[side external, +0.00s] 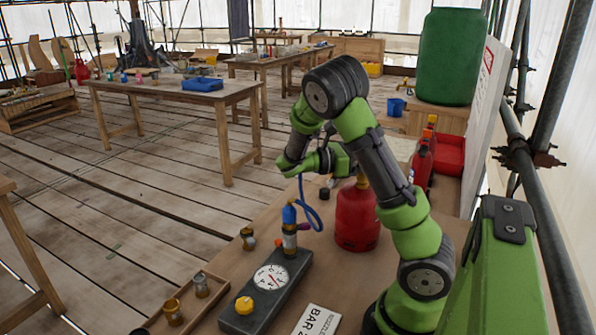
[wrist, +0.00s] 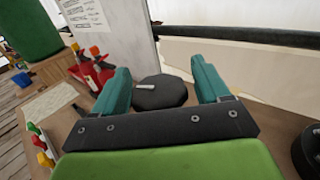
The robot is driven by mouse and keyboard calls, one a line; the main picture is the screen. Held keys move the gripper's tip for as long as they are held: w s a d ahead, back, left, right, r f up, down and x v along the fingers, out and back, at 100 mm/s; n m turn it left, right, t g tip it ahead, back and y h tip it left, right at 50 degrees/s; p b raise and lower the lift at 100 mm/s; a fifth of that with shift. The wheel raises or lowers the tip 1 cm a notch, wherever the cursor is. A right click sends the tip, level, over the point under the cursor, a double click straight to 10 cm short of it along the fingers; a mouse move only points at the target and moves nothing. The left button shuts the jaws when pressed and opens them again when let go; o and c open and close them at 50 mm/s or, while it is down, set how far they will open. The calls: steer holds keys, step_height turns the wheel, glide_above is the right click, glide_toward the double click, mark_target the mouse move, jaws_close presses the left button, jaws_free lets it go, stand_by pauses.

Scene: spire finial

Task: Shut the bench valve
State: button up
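My gripper (wrist: 161,70) is open, with its two teal fingers well apart. A round black disc (wrist: 160,95) with a short white bar on top shows between and beyond them; I cannot tell whether they touch it. In the side view, my arm partly hides the gripper, which is raised above the bench near a red gas cylinder (side external: 357,218). A grey block (side external: 285,280) on the bench carries a yellow knob (side external: 244,305), a white dial gauge (side external: 271,278) and a blue-topped fitting (side external: 289,215) with a blue hose. I cannot tell which part is the bench valve.
A wooden tray (side external: 216,306) with small brass pieces lies left of the block. A white label card (side external: 318,322) lies on its right. Red bottles (side external: 424,160) and a red bin (side external: 450,155) stand at the back. A scaffold pole (wrist: 245,36) runs behind the bench.

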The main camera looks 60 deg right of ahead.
steer(key=v, duration=1.6)
steer(key=shift+w+a, duration=0.25)
steer(key=shift+w, duration=0.1)
steer(key=s+a+n+t+h, duration=0.5)
steer(key=s+n+t+h, duration=0.1)
steer(key=t, duration=0.1)
steer(key=x, duration=1.7)
steer(key=shift+d+r, duration=0.15)
steer(key=shift+c, duration=0.2)
